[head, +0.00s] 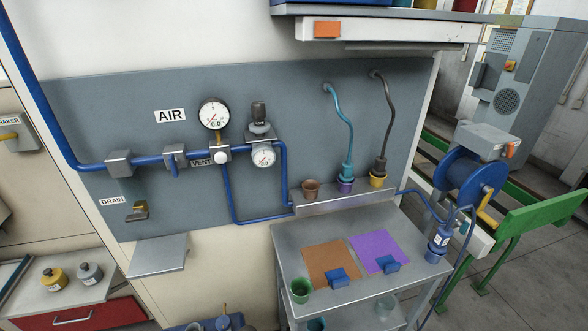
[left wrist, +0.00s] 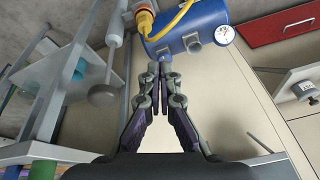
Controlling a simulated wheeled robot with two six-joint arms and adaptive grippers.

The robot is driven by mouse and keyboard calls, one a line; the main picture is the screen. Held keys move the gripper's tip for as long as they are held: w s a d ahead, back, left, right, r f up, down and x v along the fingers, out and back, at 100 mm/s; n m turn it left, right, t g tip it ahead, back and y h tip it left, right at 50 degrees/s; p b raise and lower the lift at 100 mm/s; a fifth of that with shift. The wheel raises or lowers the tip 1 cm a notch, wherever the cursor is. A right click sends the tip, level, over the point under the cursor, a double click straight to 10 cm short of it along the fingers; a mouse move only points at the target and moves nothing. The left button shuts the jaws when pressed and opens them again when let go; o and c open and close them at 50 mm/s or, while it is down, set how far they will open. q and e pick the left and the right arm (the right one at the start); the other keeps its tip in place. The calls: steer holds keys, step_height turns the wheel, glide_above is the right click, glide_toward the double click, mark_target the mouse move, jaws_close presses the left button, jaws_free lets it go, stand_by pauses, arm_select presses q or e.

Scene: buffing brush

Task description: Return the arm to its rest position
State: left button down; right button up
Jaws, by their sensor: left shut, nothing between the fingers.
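My left gripper (left wrist: 160,75) shows in the left wrist view with its two fingertips together and nothing between them. It points toward a blue tank (left wrist: 193,33) with a gauge at its end, and I cannot tell the distance between them. Neither of my grippers shows in the head view. My right gripper is not seen in any view.
In the head view a grey cart (head: 300,238) carries a brown mat (head: 332,262), a purple mat (head: 378,245), blue blocks and a green cup (head: 300,290). A blue hose reel (head: 472,175) stands right. A wall panel (head: 75,95) holds blue pipes and gauges.

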arm_select(q)
steer(key=s+a+f+g, duration=0.1)
steer(key=s+f, duration=0.1)
steer(key=f, duration=0.9)
steer(key=s+a+f, duration=0.1)
steer(key=s+f, duration=0.1)
steer(key=f, duration=1)
steer(key=s+a+f+g, duration=0.1)
steer(key=s+f, duration=1.2)
steer(key=s, duration=0.5)
steer(key=shift+a+f, duration=0.15)
steer(key=shift+f, duration=0.15)
